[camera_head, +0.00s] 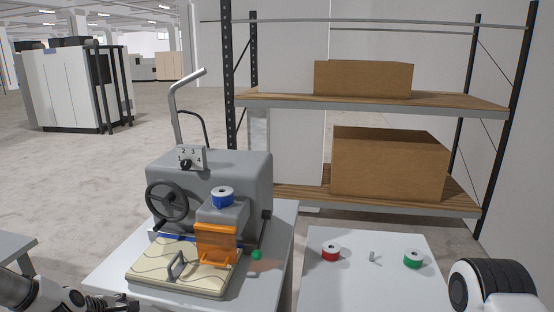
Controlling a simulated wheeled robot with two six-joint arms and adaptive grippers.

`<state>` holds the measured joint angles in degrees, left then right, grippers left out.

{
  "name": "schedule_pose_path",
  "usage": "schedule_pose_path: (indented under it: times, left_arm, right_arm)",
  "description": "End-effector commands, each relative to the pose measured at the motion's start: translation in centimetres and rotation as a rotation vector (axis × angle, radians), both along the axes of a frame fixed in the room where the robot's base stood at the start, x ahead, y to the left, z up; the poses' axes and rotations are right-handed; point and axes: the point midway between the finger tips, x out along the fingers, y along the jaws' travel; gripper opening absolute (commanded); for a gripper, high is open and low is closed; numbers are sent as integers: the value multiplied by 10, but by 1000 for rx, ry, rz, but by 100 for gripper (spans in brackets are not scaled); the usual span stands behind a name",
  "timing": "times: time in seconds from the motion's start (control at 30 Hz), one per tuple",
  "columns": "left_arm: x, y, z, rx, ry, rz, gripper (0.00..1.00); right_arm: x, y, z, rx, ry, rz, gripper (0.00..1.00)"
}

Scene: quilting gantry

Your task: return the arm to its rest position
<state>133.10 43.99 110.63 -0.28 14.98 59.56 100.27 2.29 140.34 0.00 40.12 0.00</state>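My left arm comes in at the bottom left corner. Its dark gripper (122,303) is low in the picture, beside the front left edge of the machine table, partly cut off by the lower edge. I cannot make out its fingers well enough to say if they are open. I see nothing clearly held in it. Of my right arm, only a white and black rounded part shows at the bottom right. The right gripper is out of the picture.
A grey quilting machine (232,171) with a handwheel (167,201), blue spool (222,195), orange guard (216,243) and cream quilted pad (165,276) stands on the left table. The right table (350,285) holds a red spool (330,252) and green spool (413,259). A shelf (470,206) stands behind.

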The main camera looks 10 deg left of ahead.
Motion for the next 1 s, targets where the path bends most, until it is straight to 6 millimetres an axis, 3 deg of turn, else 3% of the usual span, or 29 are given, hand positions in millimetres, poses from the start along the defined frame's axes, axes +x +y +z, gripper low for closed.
schedule_pose_path:
  times: [0.17, 0.27, 0.37, 0.5, 0.6, 0.7, 0.83, 1.0]
  left_arm:
    - [-35, -40, -58, 58, 148, -112, 62]
    - [-67, -68, -96, 108, 246, -214, 62]
    - [-117, -102, -140, 183, 365, -383, 62]
    - [-209, -148, -190, 300, 519, -725, 62]
    - [-273, -172, -206, 375, 582, -1011, 62]
    - [-320, -186, -201, 466, 572, -1339, 62]
    - [-323, -187, -190, 570, 479, -1562, 62]
    - [-316, -186, -191, 632, 426, -1669, 62]
  right_arm:
    - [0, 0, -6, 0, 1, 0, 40]
    - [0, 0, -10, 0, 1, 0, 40]
    - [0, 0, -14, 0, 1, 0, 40]
    - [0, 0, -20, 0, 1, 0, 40]
    - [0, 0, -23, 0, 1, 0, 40]
    - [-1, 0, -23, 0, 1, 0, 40]
    - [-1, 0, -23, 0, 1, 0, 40]
    - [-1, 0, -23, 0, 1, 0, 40]
